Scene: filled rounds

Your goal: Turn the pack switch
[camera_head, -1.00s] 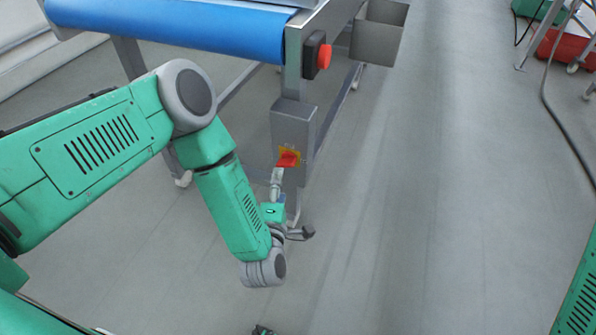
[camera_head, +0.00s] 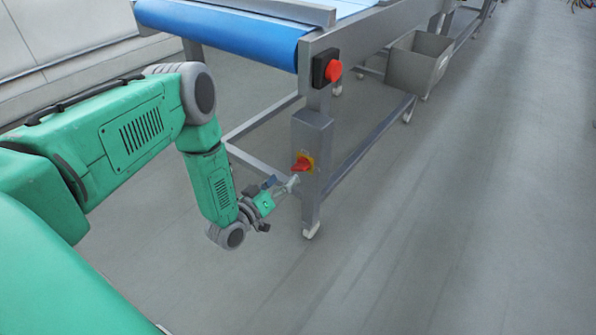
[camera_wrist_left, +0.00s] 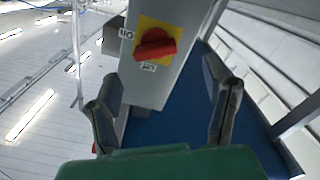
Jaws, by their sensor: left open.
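The pack switch (camera_head: 303,164) is a red rotary knob on a yellow plate, on the front of a grey metal box (camera_head: 312,138) on the conveyor's leg. In the left wrist view the red knob (camera_wrist_left: 155,44) lies roughly crosswise, slightly tilted, with white labels beside and below its plate. My left gripper (camera_head: 292,182) is just below and left of the knob in the head view. In the left wrist view its two fingers (camera_wrist_left: 165,100) stand wide apart and empty, with the knob beyond their tips. I see no contact. My right gripper is not in view.
A red push button (camera_head: 334,70) on a black box sits above the switch. The blue conveyor belt (camera_head: 225,35) runs above on a metal frame. A grey metal bin (camera_head: 418,65) hangs at the right. The floor (camera_head: 450,230) to the right is clear.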

